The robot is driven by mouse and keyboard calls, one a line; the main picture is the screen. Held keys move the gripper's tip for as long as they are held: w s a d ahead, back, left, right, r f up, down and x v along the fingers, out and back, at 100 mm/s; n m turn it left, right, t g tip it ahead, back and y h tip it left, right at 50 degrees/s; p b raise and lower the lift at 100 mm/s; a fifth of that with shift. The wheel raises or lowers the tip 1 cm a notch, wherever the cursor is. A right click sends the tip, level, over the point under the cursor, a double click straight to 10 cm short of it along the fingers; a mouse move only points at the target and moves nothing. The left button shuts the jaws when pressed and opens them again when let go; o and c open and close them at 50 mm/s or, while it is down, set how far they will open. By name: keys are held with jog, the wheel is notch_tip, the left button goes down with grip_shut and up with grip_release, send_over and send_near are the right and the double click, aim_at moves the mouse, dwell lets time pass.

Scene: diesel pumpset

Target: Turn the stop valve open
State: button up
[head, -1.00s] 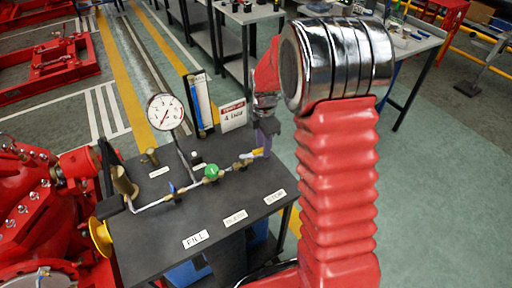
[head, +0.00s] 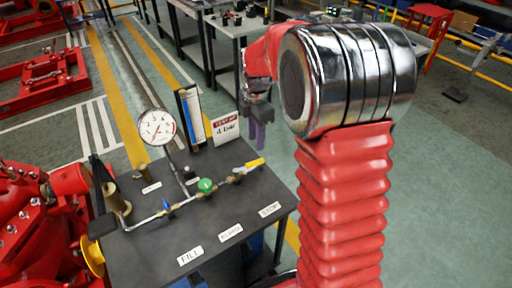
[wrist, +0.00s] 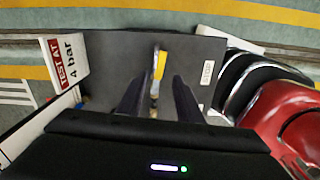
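A yellow lever handle (head: 255,163) sits on the valve at the right end of the pipe run on the dark bench. It points right, roughly in line with the pipe. A green-handled valve (head: 206,186) and a blue-handled valve (head: 167,206) are further left. My gripper (head: 257,140) hangs above the yellow handle, apart from it. In the wrist view my gripper (wrist: 159,98) has its fingers spread, with the yellow handle (wrist: 160,64) showing beyond the gap.
A round gauge (head: 157,127) and a "4 bar" sign (head: 226,128) stand behind the pipe. The sign (wrist: 67,62) is left of the fingers in the wrist view. A "FILL" label (head: 190,255) lies on the bench front. Open floor (head: 440,200) lies to the right.

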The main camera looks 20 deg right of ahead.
notch_tip(320, 180, up, 4)
jog(key=shift+r, duration=0.1)
dwell(0.6)
jog(key=s+a+r+m+t, duration=0.2)
jog(key=s+m, duration=0.4)
jog(key=s, duration=0.2)
jog(key=s+a+r+m+t, duration=0.1)
jog(key=s+a+r+m, duration=0.1)
jog(key=s+m, duration=0.5)
jog(key=s+a+r+m+t, duration=0.2)
jog(key=s+m, duration=0.4)
jog(key=s, duration=0.4)
jog(key=shift+s+a+r+m+t, duration=0.35)
jog(key=shift+a+r, duration=0.25)
jog(key=shift+r, duration=0.25)
